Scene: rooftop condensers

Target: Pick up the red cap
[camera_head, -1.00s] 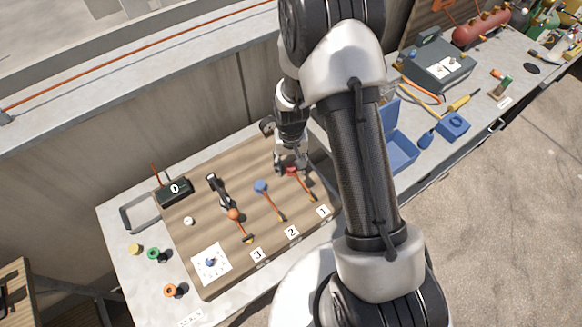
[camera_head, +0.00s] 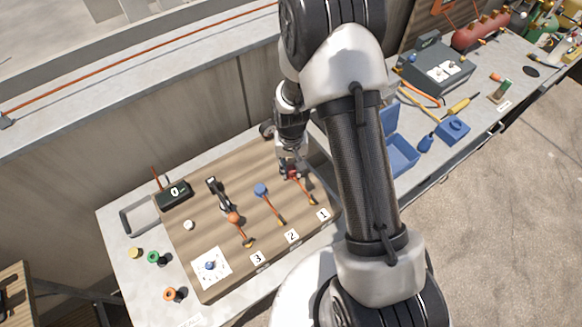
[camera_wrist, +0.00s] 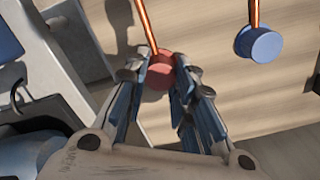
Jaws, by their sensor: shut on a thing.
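The red cap (camera_wrist: 160,72) sits between the fingertips of my gripper (camera_wrist: 158,78) in the wrist view, with an orange-brown cord or rod running up from it. In the head view the red cap (camera_head: 293,174) shows only in part beside my gripper (camera_head: 291,170), at the upper end of the lane labelled 1 on the wooden board (camera_head: 205,285). My gripper is shut on the cap. I cannot tell whether the cap touches the board.
A blue cap (camera_head: 261,190) lies to the left in lane 2, also in the wrist view (camera_wrist: 262,44). An orange cap (camera_head: 233,218) lies in lane 3. A black clamp-like part (camera_head: 217,190) stands nearby. A blue open box (camera_head: 402,155) is right of the board.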

